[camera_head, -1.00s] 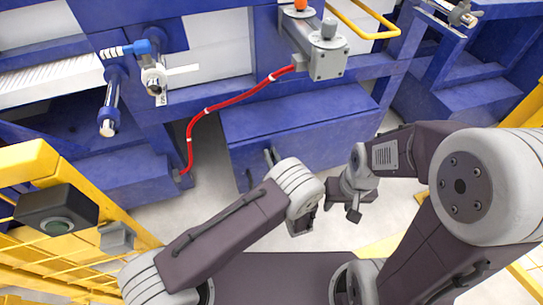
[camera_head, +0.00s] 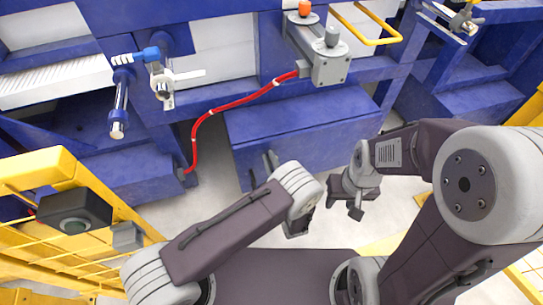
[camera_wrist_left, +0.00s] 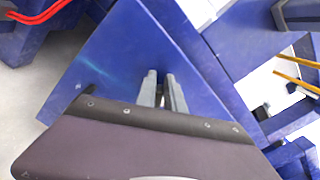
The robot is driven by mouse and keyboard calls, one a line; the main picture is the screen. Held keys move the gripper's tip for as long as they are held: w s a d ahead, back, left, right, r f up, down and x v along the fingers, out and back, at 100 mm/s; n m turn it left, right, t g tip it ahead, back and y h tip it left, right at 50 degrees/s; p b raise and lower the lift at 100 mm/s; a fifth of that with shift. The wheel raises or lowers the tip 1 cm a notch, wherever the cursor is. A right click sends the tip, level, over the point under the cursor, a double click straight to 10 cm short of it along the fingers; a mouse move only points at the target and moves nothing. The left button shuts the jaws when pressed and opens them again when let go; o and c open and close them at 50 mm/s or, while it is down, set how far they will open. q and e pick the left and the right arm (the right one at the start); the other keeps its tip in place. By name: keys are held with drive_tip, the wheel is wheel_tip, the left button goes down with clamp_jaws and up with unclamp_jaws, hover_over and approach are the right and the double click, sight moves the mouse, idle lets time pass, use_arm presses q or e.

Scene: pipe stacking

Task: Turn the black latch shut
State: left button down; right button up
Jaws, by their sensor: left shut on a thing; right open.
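I cannot clearly pick out a black latch in either view. My left gripper (camera_head: 269,160) shows only in part behind my left arm, in front of the blue box (camera_head: 300,118). In the left wrist view, its two grey fingers (camera_wrist_left: 163,92) lie close together against a blue surface (camera_wrist_left: 130,55). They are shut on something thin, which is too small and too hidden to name. My right gripper (camera_head: 355,210) hangs open and empty over the pale floor, to the right of my left wrist.
A yellow rail fence (camera_head: 50,160) is at lower left. Pale floor is free in the middle.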

use_arm(q)
drive_tip(key=shift+s+a+f+n+p, duration=0.1)
drive_tip(key=shift+f+n+p, duration=0.4)
drive_tip(key=shift+n, duration=1.3)
drive_tip(key=shift+w+a+f+n+p, duration=0.1)
drive_tip(key=shift+f+n+p, duration=0.35)
drive_tip(key=shift+n, duration=1.35)
drive_tip(key=shift+s+f+n+p, duration=0.2)
drive_tip(key=shift+n+p, duration=0.5)
drive_tip(key=shift+n, duration=1.1)
use_arm(e)
drive_tip(key=shift+r, duration=1.7)
use_arm(q)
drive_tip(key=shift+w, duration=0.1)
drive_tip(key=c, duration=1.6)
unclamp_jaws()
drive_tip(key=shift+o, duration=0.8)
use_arm(e)
drive_tip(key=shift+d, duration=0.1)
use_arm(q)
drive_tip(key=shift+f, duration=0.1)
